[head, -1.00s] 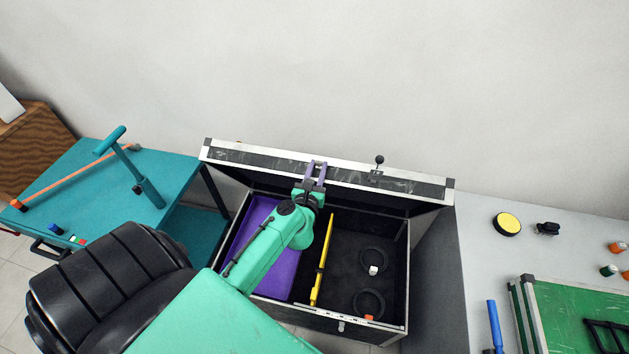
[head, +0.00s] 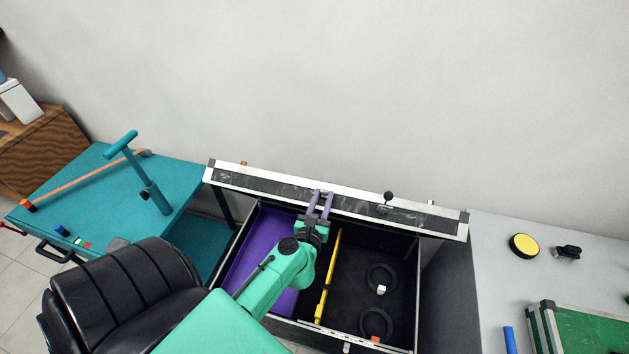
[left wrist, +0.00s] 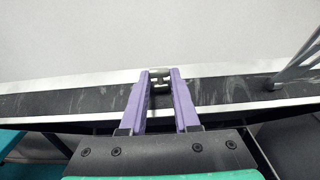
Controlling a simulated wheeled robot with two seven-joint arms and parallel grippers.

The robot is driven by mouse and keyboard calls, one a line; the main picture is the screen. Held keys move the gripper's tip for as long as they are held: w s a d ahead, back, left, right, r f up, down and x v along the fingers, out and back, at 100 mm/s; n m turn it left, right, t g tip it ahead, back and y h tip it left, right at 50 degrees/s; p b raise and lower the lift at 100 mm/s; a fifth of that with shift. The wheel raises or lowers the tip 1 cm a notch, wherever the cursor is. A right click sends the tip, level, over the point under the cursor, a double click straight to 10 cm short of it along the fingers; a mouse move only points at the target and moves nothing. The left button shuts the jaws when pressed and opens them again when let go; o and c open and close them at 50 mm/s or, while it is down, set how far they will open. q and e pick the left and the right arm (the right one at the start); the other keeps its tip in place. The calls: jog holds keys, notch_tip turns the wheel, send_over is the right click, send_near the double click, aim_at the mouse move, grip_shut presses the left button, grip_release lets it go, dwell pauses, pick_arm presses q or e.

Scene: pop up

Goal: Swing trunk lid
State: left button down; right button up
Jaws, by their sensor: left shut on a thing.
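The black trunk (head: 417,300) with pale metal edging stands against the wall. Its trunk lid (head: 260,184) is up along the back side, seen edge-on as a long dark strip with white rims. The lid also shows in the left wrist view (left wrist: 90,101). My left gripper (head: 322,194) reaches across the trunk to the lid's edge near its middle. In the left wrist view its purple fingers are shut on a small metal latch piece (left wrist: 160,80) of the lid. A dark knob (head: 388,197) sits right of the gripper. My right gripper is not in view.
Inside the trunk lie a purple tray (head: 258,240), a yellow bar (head: 328,280) and two dark rings (head: 376,322). A teal cart (head: 95,200) and a black seat (head: 120,300) are at left. A grey counter (head: 490,270) is at right.

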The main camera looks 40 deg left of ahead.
pick_arm(q)
jog(key=s+d+f+b, duration=0.4)
jog(key=s+f+b, duration=0.3)
jog(key=s+b, duration=0.3)
jog(key=shift+s+f+b, duration=0.25)
jog(key=shift+f+b, duration=0.05)
jog(key=shift+b, duration=0.75)
